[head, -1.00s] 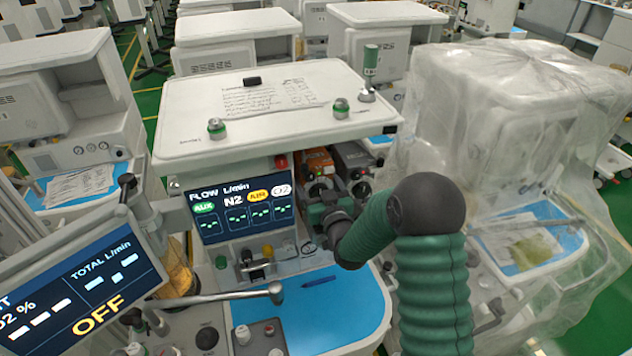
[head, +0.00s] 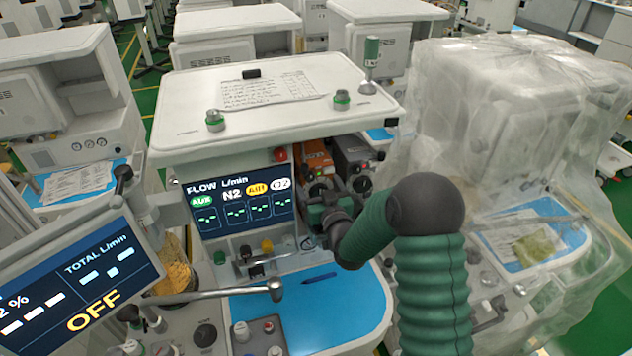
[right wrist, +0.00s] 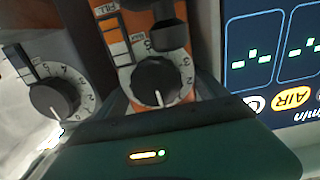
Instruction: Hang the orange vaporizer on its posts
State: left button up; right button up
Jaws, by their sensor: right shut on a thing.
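The orange vaporizer (head: 317,154) stands in the anaesthesia cart's bay, right of the flow screen, partly hidden by my right gripper. Its orange front and black dial (right wrist: 156,84) fill the middle of the right wrist view. My right gripper (head: 325,202) is at its front and shut on it; the fingertips are mostly hidden in the head view. A dark grey vaporizer (head: 352,155) stands close on its right, and its dial shows in the right wrist view (right wrist: 53,97). The posts are hidden, so I cannot tell whether the vaporizer is seated. My left gripper is out of view.
The flow screen (head: 240,203) is close left of the orange vaporizer. A blue work surface (head: 335,305) with a pen lies below. The cart's white top (head: 190,100) overhangs the bay. A plastic-covered cart (head: 500,120) stands right. A monitor (head: 80,275) is at front left.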

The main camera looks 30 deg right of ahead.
jog(key=o, duration=1.8)
jog(key=shift+r, duration=0.2)
jog(key=shift+o, duration=1)
jog(key=shift+s+f, duration=0.15)
jog(key=shift+f, duration=0.2)
jog(key=p+v, duration=0.8)
jog(key=v, duration=0.8)
jog(key=shift+s+r+p, duration=0.15)
jog(key=shift+s+p, duration=0.2)
jog(key=shift+p, duration=0.05)
jog(key=shift+d, duration=0.1)
jog(key=shift+w+d, duration=0.1)
jog(key=shift+d, duration=0.05)
